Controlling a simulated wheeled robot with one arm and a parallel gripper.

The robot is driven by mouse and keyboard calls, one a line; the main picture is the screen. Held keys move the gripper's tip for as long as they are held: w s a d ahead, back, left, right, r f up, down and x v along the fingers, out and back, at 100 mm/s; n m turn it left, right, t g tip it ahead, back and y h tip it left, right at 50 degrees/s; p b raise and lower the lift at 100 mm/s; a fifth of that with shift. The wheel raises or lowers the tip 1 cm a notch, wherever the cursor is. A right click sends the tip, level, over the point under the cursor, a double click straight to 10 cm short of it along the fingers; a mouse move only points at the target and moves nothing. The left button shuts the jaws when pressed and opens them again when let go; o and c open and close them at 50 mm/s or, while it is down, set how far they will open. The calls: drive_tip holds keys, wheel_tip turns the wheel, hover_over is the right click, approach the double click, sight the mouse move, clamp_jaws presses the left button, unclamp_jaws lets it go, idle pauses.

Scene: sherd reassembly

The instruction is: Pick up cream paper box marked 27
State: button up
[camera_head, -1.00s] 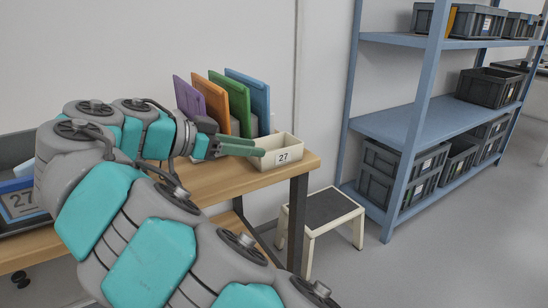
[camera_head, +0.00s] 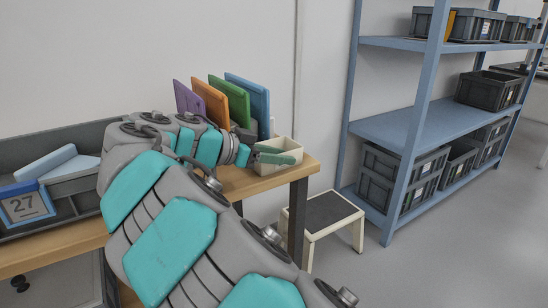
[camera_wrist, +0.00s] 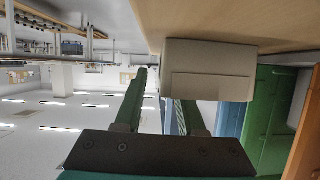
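The cream paper box (camera_head: 290,162) stands upright and open-topped at the right end of the wooden table. Its front marking is covered by a green finger in the head view. My gripper (camera_head: 273,154) is at the box with its two green fingers apart. In the wrist view, which looks upside down, the box (camera_wrist: 208,68) is beyond my gripper (camera_wrist: 160,98). One finger is outside the box's side wall. The other finger's tip is hidden behind the box wall, seemingly inside the opening. I cannot tell whether either finger touches the wall.
Purple (camera_head: 183,97), orange (camera_head: 211,98), green (camera_head: 238,103) and blue (camera_head: 254,94) upright panels stand behind the box. A grey tray (camera_head: 75,134) with a blue-framed 27 card (camera_head: 27,208) is at left. A step stool (camera_head: 328,214) and blue shelving (camera_head: 412,122) stand at right.

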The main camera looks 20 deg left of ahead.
drive_tip(key=shift+w+d+f, duration=0.15)
drive_tip(key=shift+w+d, duration=0.05)
drive_tip(key=shift+w, duration=0.1)
drive_tip(key=shift+c, duration=0.3)
clamp_jaws()
idle(0.9)
